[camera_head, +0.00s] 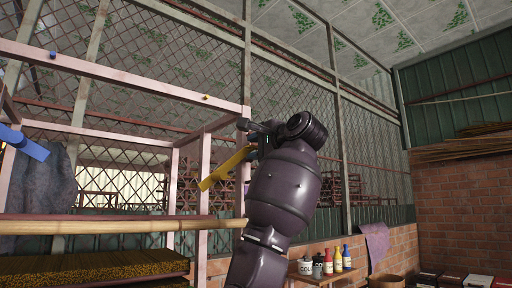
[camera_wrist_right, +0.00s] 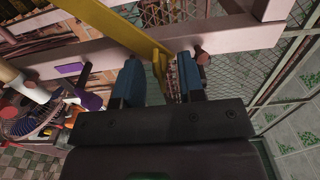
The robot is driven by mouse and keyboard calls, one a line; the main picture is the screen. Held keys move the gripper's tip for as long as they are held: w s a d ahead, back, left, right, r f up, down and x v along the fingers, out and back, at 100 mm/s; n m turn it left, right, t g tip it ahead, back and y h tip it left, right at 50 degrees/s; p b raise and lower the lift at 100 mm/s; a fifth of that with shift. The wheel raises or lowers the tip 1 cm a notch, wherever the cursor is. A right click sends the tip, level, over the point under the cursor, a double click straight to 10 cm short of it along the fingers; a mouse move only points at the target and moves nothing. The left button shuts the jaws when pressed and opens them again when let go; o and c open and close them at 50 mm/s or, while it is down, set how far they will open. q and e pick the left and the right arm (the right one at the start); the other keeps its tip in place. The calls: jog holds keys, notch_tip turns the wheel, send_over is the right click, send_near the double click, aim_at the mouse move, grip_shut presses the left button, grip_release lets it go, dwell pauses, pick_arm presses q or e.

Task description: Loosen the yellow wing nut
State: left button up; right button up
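A long yellow bar (camera_head: 226,167) slants beside my right gripper (camera_head: 252,136) in the head view. In the right wrist view the yellow bar (camera_wrist_right: 127,33) comes from the top left, and its bent yellow end (camera_wrist_right: 158,64) lies between my right fingers (camera_wrist_right: 162,80). The blue-tipped fingers stand apart, with gaps on both sides of the yellow end. A small yellow piece (camera_head: 205,97) sits on the upper pink beam; I cannot tell whether it or the bar is the wing nut. My left gripper is not in view.
A pink frame (camera_head: 120,76) stands at the left before a wire mesh fence. A blue bar (camera_head: 24,144) is at the left edge. A wooden pole (camera_head: 110,226) crosses below. Bottles (camera_head: 338,260) stand on a low table. A purple part (camera_wrist_right: 84,88) shows left of the right fingers.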

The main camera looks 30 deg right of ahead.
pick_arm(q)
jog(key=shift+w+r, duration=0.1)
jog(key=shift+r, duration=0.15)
pick_arm(e)
grip_shut()
